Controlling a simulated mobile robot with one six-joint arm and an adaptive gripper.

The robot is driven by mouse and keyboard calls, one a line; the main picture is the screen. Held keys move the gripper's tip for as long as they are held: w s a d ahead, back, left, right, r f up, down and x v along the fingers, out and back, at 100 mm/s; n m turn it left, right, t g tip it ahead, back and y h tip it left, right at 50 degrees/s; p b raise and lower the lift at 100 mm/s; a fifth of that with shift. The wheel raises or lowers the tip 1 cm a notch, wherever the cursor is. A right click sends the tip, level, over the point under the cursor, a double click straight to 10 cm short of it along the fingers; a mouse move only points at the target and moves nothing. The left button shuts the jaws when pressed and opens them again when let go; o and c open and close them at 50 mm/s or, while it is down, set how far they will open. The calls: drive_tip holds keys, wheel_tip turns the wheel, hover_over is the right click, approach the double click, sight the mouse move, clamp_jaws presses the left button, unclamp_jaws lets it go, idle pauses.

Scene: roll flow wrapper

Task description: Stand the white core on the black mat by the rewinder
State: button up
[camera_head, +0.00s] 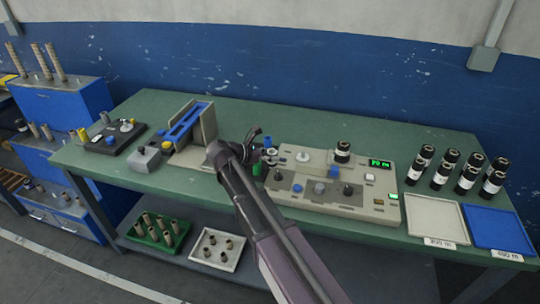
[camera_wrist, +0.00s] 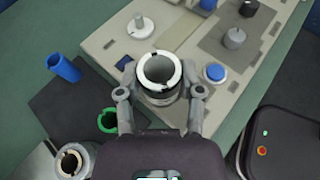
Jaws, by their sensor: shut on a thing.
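My gripper (camera_wrist: 160,92) is shut on the white core (camera_wrist: 159,55), a short tube with a white rim and dark bore; I look down into its open end. In the head view my gripper (camera_head: 258,152) is small and partly hidden by my arm, between the blue-topped stand and the rewinder (camera_head: 300,160). The black mat (camera_wrist: 52,98) lies left of and below the held core in the wrist view, beside the rewinder. A blue core (camera_wrist: 63,68) and a green core (camera_wrist: 108,121) are on the mat. Whether the held core touches anything below is unclear.
A brown-lined white roll or core (camera_wrist: 72,160) stands at the lower left of the wrist view. Dark rolls (camera_head: 445,170), a white tray (camera_head: 437,240) and a blue tray (camera_head: 500,247) are at right.

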drive_tip(key=shift+r, duration=0.1)
wheel_tip(320, 180, up, 8)
drive_tip(key=p, duration=0.8)
drive_tip(key=shift+r+p, duration=0.25)
drive_tip(key=shift+p, duration=0.05)
drive_tip(key=shift+d, duration=0.15)
